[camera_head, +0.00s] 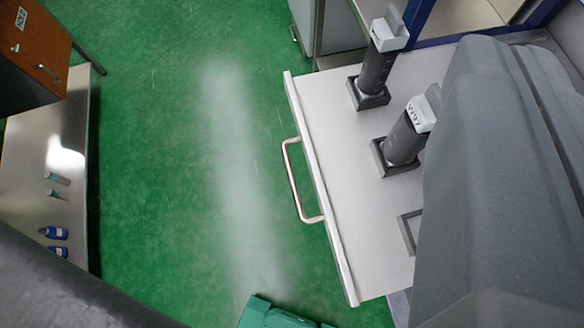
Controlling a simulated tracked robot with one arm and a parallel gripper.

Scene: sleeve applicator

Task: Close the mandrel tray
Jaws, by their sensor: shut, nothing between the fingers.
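The mandrel tray (352,215) is a light flat drawer on the right side of the view. It is pulled out over the green floor, with a silver bar handle (291,178) on its left front edge. Two dark upright mandrels with white tops stand in square holders on it, one at the back (374,72) and one nearer (404,142). An empty square holder (409,231) shows in front of them, partly covered by a large grey shape on the right. The fingers of my gripper cannot be made out in this view.
A metal bench (50,150) stands at the left, with a brown cabinet (40,45) and several small bottles (55,233) on it. Green floor (200,180) lies clear between bench and tray. A blue frame (450,38) stands behind the tray.

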